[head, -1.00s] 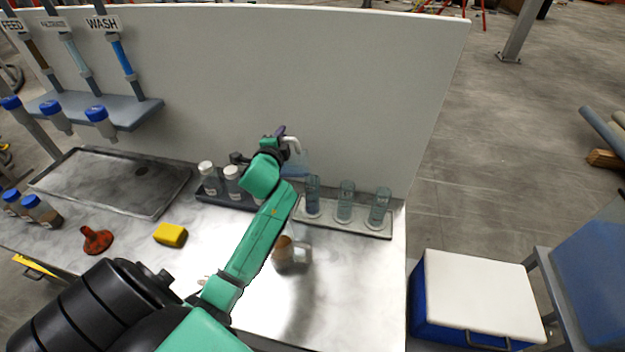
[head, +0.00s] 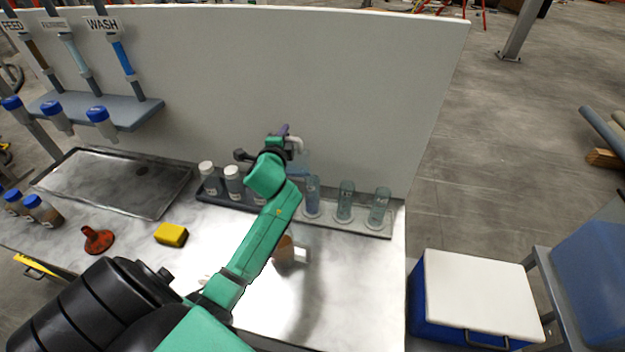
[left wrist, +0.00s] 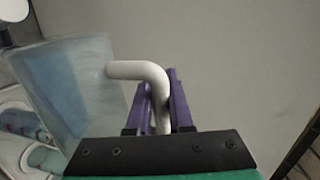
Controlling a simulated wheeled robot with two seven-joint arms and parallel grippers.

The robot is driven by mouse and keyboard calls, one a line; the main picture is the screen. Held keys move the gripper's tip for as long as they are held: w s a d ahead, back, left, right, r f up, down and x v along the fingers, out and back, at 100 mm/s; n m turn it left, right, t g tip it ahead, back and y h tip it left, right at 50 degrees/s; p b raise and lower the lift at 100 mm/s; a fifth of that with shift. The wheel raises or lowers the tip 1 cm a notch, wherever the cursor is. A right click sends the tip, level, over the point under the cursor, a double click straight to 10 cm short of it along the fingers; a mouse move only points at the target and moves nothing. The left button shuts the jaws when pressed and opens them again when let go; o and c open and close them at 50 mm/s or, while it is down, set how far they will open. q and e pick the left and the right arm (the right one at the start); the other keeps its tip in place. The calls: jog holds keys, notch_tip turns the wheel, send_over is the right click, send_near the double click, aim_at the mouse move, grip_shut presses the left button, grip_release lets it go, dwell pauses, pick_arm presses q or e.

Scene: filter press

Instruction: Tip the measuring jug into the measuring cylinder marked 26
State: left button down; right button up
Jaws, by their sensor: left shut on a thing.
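My left gripper (head: 285,140) is shut on the white handle of the measuring jug (head: 303,163). In the left wrist view its purple fingers (left wrist: 160,105) close around the handle, and the clear jug with blue tint (left wrist: 75,85) hangs to the left, looking tilted. The jug is above the rack, close to the leftmost cylinder (head: 312,196). Three clear measuring cylinders stand upright: the leftmost one, a middle one (head: 345,202) and a right one (head: 379,207). The leftmost looks bluish inside. The number 26 cannot be read on any. My right gripper is out of view.
White-capped bottles (head: 233,182) stand left of the cylinders, behind my arm. A brown mug (head: 284,254) sits in front, partly hidden. A yellow sponge (head: 171,235), a red funnel-like thing (head: 97,240) and a metal tray (head: 70,187) lie left. A grey panel (head: 290,80) rises behind.

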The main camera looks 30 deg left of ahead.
pick_arm(q)
jog(key=shift+w+d+r+m, duration=0.25)
jog(key=shift+d+r+m, duration=0.05)
jog(key=shift+d+m, duration=0.2)
dwell(0.4)
jog(key=shift+w+d+r+m+p, duration=0.1)
jog(key=shift+d+r+m+p, duration=0.1)
jog(key=shift+m+p, duration=0.15)
dwell(0.3)
